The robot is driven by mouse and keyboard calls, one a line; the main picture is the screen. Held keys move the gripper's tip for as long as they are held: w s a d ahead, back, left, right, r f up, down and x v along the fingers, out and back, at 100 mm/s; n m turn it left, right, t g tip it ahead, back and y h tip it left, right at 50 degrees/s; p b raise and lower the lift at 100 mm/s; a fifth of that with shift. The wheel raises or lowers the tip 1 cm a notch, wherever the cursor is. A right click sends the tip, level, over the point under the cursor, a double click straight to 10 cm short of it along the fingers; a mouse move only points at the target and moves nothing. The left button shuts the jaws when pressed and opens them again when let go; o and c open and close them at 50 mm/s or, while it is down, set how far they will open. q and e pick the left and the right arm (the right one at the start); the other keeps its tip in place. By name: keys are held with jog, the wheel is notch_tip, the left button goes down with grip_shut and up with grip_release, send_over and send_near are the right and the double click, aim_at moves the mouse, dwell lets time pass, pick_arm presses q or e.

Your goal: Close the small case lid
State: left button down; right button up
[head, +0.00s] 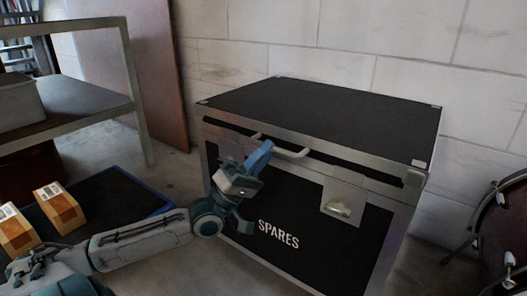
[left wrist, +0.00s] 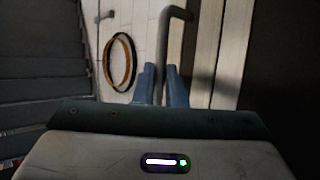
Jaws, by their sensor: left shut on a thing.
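The black case (head: 290,205) with silver edges and the word SPARES stands on the floor. Its black lid (head: 325,115) lies nearly level over the body. A dark band shows along the front under the lid's metal edge; I cannot tell if it is a narrow gap. A pale bar handle (head: 293,153) sticks out from the lid's front. My left gripper (head: 260,155) is at the handle's left part, its blue fingers shut on it. In the left wrist view the grey handle (left wrist: 163,45) runs between the fingertips (left wrist: 160,85). My right gripper is not in view.
A metal latch (head: 340,208) is on the case's front right. A blue-edged dark mat or platform (head: 120,200) with two cardboard boxes (head: 58,207) lies to the left. A shelf (head: 85,100) stands behind it, a drum (head: 505,235) at the far right. A block wall is behind the case.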

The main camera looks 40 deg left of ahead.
pick_arm(q)
jog(key=shift+w+a+f+y, duration=0.15)
jog(key=shift+w+f+y, duration=0.15)
jog(key=shift+f, duration=0.25)
jog(key=c, duration=1.5)
grip_release()
jog(key=shift+w+f, duration=0.1)
jog(key=shift+f, duration=0.05)
jog(key=p+v, duration=0.5)
jog(key=v, duration=0.5)
jog(key=shift+s+f, duration=0.1)
jog(key=shift+s, duration=0.25)
